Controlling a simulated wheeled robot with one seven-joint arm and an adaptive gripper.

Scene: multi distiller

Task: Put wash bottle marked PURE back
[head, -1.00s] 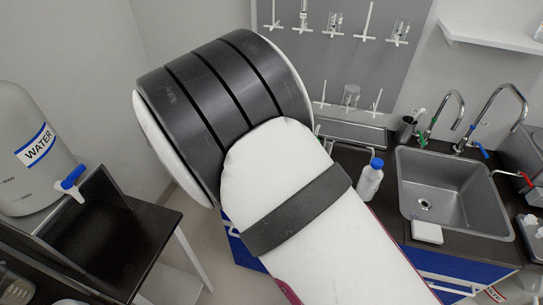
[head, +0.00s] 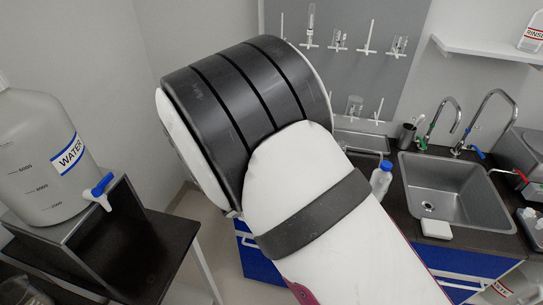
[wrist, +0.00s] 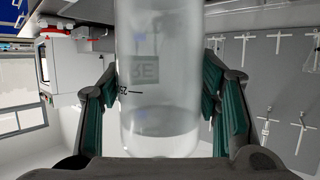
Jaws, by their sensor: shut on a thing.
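A clear, translucent bottle (wrist: 160,135) stands between the two dark green-padded fingers of my gripper (wrist: 160,92) in the wrist view. The gripper is shut on it. Dark letters reading "RE" show faintly through the bottle, with part of the label cut off. Liquid seems to lie in its lower part. Its top is out of view. In the head view, my arm hides the gripper and the held bottle.
A white bottle with a blue cap (head: 381,180) stands on the counter left of the sink (head: 455,185). A RINSE bottle (head: 532,35) sits on the shelf (head: 490,48). A WATER tank (head: 40,160) is at left. A pegboard (head: 375,80) hangs behind.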

